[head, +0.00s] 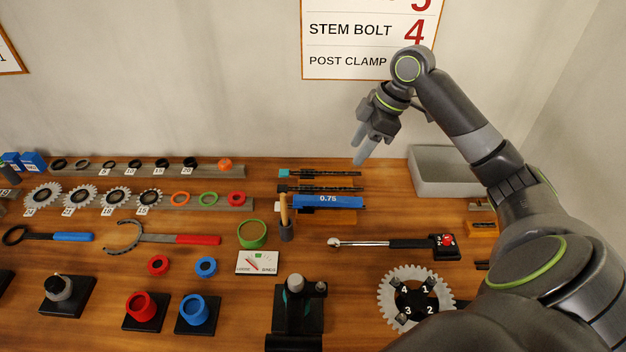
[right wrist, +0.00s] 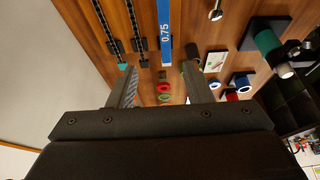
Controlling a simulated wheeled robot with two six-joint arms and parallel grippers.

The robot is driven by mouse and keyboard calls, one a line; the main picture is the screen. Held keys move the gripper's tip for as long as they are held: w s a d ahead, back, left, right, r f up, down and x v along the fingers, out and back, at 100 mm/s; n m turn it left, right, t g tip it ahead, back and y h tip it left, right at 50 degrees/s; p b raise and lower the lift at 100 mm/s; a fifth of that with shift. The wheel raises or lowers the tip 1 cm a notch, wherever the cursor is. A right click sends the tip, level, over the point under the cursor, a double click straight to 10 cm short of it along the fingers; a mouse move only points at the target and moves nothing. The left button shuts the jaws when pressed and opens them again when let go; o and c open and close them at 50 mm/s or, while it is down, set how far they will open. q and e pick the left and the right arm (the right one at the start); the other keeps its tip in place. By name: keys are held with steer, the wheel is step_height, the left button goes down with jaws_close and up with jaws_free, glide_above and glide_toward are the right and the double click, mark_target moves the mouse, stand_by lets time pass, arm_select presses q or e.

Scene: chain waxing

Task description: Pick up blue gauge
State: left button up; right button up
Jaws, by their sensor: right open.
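The blue gauge (head: 327,201) is a flat blue bar marked 0.75, lying at the back middle of the wooden table near an orange-brown block. It also shows at the top of the right wrist view (right wrist: 165,16), beyond the fingers. My right gripper (head: 362,149) is open and empty, raised in front of the wall, above and to the right of the gauge in the head view. In the right wrist view its two fingers (right wrist: 160,80) stand apart with nothing between them. My left gripper is not in view.
Two dark chain strips (head: 320,188) lie just behind the gauge. A dark cup with a wooden-handled tool (head: 285,228) stands close to its left end. A grey tray (head: 440,184) is at the back right. A ratchet (head: 375,243) lies in front, with bare table between.

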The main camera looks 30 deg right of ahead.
steer(key=p, duration=0.2)
glide_toward(328, 199)
steer(key=p+x, duration=0.1)
steer(key=x, duration=0.3)
steer(key=shift+w, duration=0.1)
steer(key=p+x, duration=0.2)
steer(key=x, duration=0.2)
steer(key=shift+f, duration=0.2)
steer(key=shift+a+f, duration=0.25)
steer(key=shift+f, duration=0.3)
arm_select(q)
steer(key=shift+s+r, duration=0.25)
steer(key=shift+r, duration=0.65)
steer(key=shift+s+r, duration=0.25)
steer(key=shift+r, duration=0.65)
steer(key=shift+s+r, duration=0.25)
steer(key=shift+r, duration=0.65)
arm_select(e)
steer(key=shift+w, duration=0.1)
jaws_close()
steer(key=shift+r, duration=0.1)
